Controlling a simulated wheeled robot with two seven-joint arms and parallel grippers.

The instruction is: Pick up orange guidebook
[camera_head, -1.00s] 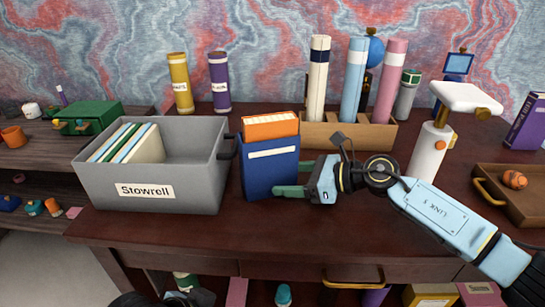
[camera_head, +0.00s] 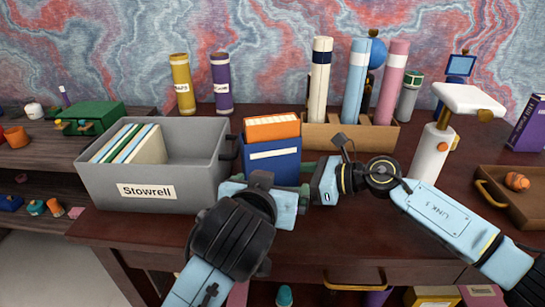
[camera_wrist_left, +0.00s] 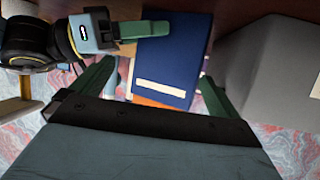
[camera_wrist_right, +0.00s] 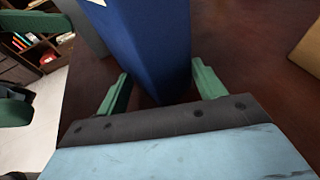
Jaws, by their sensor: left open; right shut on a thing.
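The orange guidebook (camera_head: 272,127) stands upright in a blue slipcase (camera_head: 278,166) with a cream label strip, and only its top part shows above the rim. My right gripper (camera_wrist_right: 162,86) is shut on the slipcase low down, from the right side in the head view. My left gripper (camera_wrist_left: 160,88) is open and in front of the slipcase; its fingers are spread to either side of the slipcase and book in the left wrist view, with nothing gripped.
A grey bin labelled Stowrell (camera_head: 200,190) with several thin books stands close left of the slipcase. A wooden holder (camera_head: 325,137) with tall tubes is behind it. A white lamp-like stand (camera_head: 431,155) and brown tray (camera_head: 510,205) are at the right.

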